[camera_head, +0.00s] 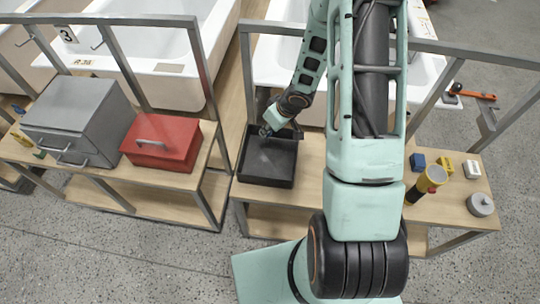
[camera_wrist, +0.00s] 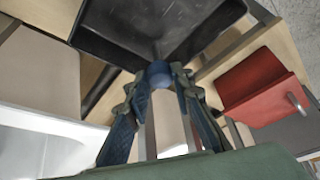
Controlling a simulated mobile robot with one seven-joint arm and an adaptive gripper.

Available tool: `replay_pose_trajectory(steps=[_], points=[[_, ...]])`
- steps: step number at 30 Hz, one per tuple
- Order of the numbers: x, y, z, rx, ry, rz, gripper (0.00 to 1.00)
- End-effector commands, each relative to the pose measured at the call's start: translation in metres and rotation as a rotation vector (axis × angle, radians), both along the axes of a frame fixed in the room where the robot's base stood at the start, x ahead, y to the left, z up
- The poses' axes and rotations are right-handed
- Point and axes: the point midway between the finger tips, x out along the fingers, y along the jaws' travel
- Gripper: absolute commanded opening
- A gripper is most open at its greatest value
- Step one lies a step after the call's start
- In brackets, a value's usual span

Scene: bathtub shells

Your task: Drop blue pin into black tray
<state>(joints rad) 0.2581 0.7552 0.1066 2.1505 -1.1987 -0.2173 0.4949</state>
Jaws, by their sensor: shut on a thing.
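The black tray (camera_head: 266,166) is a square, shallow, empty-looking tray on the wooden bench, left of my arm; it fills the top of the wrist view (camera_wrist: 150,28). My gripper (camera_head: 266,131) is at the tray's far edge, seen small in the head view. In the wrist view my gripper (camera_wrist: 160,82) has its fingertips closed on a small round blue end, the blue pin (camera_wrist: 158,72). The pin appears over or near the tray's edge, and its height above the tray cannot be told. Most of the pin is hidden by the fingers.
A red toolbox (camera_head: 163,142) and a grey metal box (camera_head: 78,122) stand on the left bench. Right of my arm are a blue block (camera_head: 417,162), a yellow block (camera_head: 444,167), a yellow-black cylinder (camera_head: 427,183) and a grey round piece (camera_head: 481,204). Metal rails (camera_head: 120,70) and bathtubs stand behind.

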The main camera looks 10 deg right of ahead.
Motion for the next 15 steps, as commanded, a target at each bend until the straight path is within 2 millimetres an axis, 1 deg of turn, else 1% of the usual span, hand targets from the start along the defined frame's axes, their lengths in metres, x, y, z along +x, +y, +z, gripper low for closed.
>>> replay_pose_trajectory(steps=[8,15], points=[[-0.003,0.003,-0.011,0.0,-0.001,0.018,0.0],[-0.003,0.003,-0.03,0.0,-0.001,0.019,0.0]])
